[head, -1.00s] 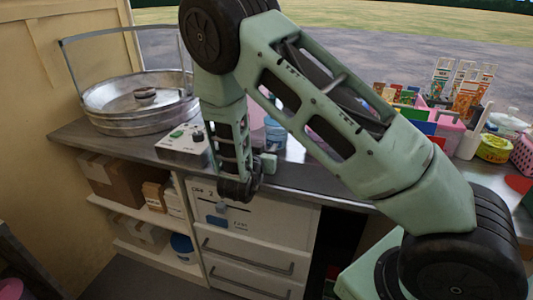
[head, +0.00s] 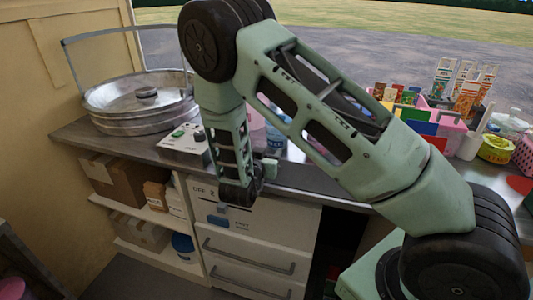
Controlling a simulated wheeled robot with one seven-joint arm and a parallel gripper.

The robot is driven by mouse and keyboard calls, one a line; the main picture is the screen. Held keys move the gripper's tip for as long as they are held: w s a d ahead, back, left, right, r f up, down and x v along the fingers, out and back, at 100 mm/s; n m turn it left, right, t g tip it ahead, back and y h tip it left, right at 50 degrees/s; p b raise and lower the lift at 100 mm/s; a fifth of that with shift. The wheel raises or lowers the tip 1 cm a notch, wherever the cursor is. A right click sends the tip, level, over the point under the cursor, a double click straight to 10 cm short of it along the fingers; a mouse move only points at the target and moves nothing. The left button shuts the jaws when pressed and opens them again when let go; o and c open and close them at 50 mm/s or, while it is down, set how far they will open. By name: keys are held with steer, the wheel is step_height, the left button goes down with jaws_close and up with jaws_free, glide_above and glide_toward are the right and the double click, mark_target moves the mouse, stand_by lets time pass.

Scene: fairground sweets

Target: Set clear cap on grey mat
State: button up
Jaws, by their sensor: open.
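My gripper (head: 246,189) is open, at the end of my arm, which hangs down in front of the counter's front edge by the white drawer unit. My wrist hides part of its jaws, and I see nothing held between them. I cannot make out the clear cap in the head view. I cannot pick out the grey mat from the grey counter (head: 318,181) either. My arm covers much of the middle of the counter, so both may be hidden there.
A round metal pan (head: 108,118) and a control box (head: 180,149) with a green button stand at the left. A blue tub (head: 276,141) is partly behind my arm. Pink caddies (head: 451,137) and a yellow-green tub (head: 496,149) crowd the right. White drawers (head: 250,262) are below.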

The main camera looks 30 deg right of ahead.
steer(key=s+a+r+n+g+y+b, duration=0.1)
steer(key=s+a+r+n+y, duration=0.25)
steer(key=a, duration=0.65)
steer(key=s+a+n+g+y, duration=0.1)
steer(key=s+a+n+y, duration=0.1)
steer(key=s+a+y, duration=0.6)
steer(key=s+a+r+n+g+y+b, duration=0.1)
steer(key=s+a+n+y, duration=0.2)
steer(key=a, duration=0.9)
steer(key=s+a+r+n+g+y, duration=0.25)
steer(key=s+n+g, duration=0.2)
steer(key=s, duration=0.35)
steer(key=s+d+r+n+g+h, duration=0.2)
steer(key=s+d+n, duration=0.3)
steer(key=s+d, duration=0.3)
steer(key=shift+s+r+h, duration=0.35)
steer(key=shift+s+h, duration=0.45)
steer(key=shift+s, duration=0.3)
steer(key=shift+g+p, duration=0.25)
steer(key=shift+p, duration=0.05)
